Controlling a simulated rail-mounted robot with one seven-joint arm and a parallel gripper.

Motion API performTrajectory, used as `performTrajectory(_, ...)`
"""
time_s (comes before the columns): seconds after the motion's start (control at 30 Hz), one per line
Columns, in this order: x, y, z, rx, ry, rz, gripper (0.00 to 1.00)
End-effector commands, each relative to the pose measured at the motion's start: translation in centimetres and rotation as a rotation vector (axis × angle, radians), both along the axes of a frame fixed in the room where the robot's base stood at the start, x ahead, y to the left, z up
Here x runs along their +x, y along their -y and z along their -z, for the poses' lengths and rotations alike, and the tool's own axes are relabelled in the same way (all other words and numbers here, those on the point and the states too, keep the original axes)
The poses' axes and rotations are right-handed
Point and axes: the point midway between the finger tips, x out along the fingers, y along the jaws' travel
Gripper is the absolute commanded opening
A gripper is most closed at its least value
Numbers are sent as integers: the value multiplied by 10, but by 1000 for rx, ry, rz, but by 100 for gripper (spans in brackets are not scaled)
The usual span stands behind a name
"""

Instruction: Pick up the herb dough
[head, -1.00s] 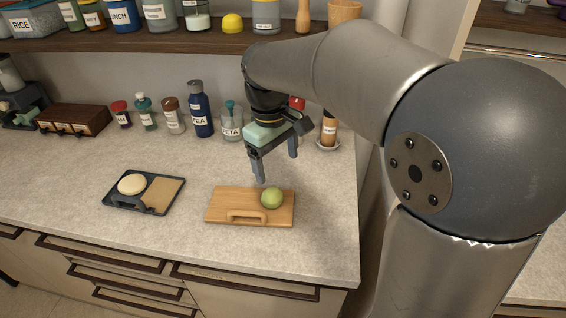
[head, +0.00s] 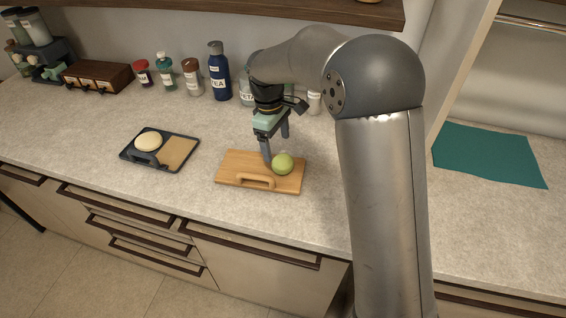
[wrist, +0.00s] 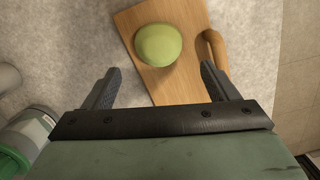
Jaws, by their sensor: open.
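The herb dough, a round green ball (head: 283,164), rests on a wooden board (head: 232,170) that has a raised handle at its front. My gripper (head: 275,144) is open and empty, pointing down just above and behind the board, close to the dough. In the wrist view the dough (wrist: 158,45) lies on the board (wrist: 180,82), ahead of the two spread fingers (wrist: 158,88) and roughly centred between them. The dough is apart from the fingers.
A dark tray (head: 184,137) with a pale dough ball (head: 148,142) stands left of the board. Several jars and a blue tea bottle (head: 219,72) line the back wall. A shelf (head: 230,8) overhangs the back. A teal mat (head: 488,155) lies on the right counter.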

Motion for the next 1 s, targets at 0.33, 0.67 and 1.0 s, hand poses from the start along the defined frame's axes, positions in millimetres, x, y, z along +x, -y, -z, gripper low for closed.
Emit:
performTrajectory(0.33,-5,9,28,0,-4,0,81)
performTrajectory(0.67,-7,16,63,0,0,0,81)
performTrajectory(1.0,-7,16,63,0,1,0,36)
